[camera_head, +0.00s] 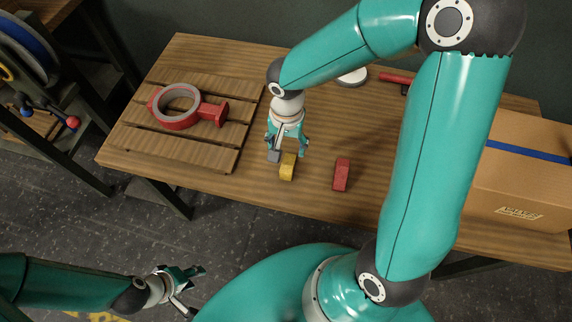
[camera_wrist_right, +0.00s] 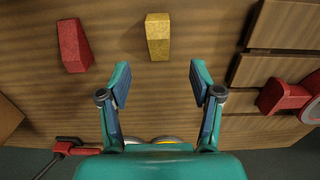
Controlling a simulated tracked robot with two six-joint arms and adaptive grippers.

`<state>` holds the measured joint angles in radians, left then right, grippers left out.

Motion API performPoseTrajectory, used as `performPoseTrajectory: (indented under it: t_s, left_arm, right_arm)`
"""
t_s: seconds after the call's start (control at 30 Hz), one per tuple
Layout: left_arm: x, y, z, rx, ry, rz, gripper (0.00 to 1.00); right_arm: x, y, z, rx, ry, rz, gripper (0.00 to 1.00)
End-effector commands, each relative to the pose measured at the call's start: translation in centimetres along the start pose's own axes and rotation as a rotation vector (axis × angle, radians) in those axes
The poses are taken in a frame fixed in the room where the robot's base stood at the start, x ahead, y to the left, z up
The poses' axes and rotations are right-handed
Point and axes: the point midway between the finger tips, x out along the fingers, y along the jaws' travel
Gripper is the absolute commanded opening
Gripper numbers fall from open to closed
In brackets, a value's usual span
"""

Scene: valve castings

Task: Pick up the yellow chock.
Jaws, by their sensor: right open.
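The yellow chock (camera_head: 288,167) lies on the wooden table near its front edge. My right gripper (camera_head: 289,151) is open and empty just above and behind it in the head view. In the right wrist view, the yellow chock (camera_wrist_right: 158,38) is apart from the fingers, beyond the tips and roughly centred on the gap of the right gripper (camera_wrist_right: 160,80). My left gripper (camera_head: 190,288) is low at the left, in front of the table over the floor; its fingers look spread, with nothing between them.
A red chock (camera_head: 341,174) lies right of the yellow one. A red valve casting (camera_head: 180,108) rests on a slatted wooden pallet (camera_head: 190,148) at the left. A cardboard box (camera_head: 520,190) stands at the right. A pale disc (camera_head: 353,77) and a red-handled tool (camera_head: 395,78) lie at the back.

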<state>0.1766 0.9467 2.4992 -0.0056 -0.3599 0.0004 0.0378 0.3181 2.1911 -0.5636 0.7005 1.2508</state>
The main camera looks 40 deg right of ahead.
Motion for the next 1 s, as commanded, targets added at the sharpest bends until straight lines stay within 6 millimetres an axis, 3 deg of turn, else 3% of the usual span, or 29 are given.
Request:
performPoseTrajectory:
  t_s: [0.13, 0.47, 0.7, 1.0]
  left_arm:
    - [0.2, -0.1, 0.0, 0.000, 0.000, 0.000, 0.40]
    - [0.2, -0.1, 0.0, 0.000, 0.001, 0.000, 0.40]
    - [0.1, 0.0, 0.0, 0.000, 0.001, 0.000, 0.40]
    - [0.1, -0.1, 0.0, 0.000, 0.001, 0.000, 0.40]
  right_arm:
    - [3.0, -0.1, 0.1, -0.004, -0.004, 0.003, 0.65]
    - [5.4, -0.1, 0.0, -0.006, -0.003, 0.000, 0.65]
    - [8.8, 0.1, -0.3, -0.007, -0.004, 0.002, 0.65]
    - [9.9, 0.0, -0.4, -0.006, -0.001, -0.002, 0.65]
